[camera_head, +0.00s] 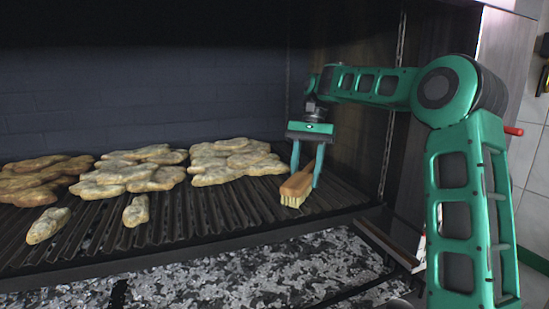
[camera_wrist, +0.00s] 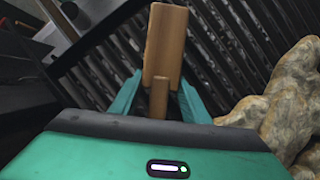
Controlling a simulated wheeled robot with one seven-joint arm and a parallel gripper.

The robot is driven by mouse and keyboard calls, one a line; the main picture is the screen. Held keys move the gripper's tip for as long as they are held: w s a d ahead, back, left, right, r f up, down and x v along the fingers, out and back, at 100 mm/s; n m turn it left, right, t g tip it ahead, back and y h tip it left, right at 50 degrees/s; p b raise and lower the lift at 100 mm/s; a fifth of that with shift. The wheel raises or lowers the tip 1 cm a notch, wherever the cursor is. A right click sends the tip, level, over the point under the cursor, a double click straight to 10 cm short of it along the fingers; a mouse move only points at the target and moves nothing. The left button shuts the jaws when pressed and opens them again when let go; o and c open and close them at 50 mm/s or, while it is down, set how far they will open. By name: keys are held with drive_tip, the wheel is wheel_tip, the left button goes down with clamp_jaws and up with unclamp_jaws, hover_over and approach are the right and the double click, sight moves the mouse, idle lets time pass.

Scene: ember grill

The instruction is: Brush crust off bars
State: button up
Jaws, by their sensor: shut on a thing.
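My gripper (camera_head: 306,170) is shut on a wooden brush (camera_head: 295,188) with pale bristles. It holds the brush low over the right part of the grill bars (camera_head: 225,208), with the bristle end toward the front. I cannot tell whether the bristles touch the bars. In the wrist view the brush's wooden back (camera_wrist: 165,45) stands between the green fingers (camera_wrist: 158,95), and its bristles are hidden. The bars are dark ridges running front to back. No distinct crust can be made out on them.
Several pale flat pieces (camera_head: 235,160) lie in clumps along the back of the grill, the nearest just left of my gripper. Two smaller pieces (camera_head: 136,211) lie nearer the front. Grey ash (camera_head: 255,275) lies below the bars. A dark side wall (camera_head: 355,145) stands close on the right.

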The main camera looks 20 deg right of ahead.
drive_tip(key=shift+d, duration=1.6)
wheel_tip(320, 180, up, 8)
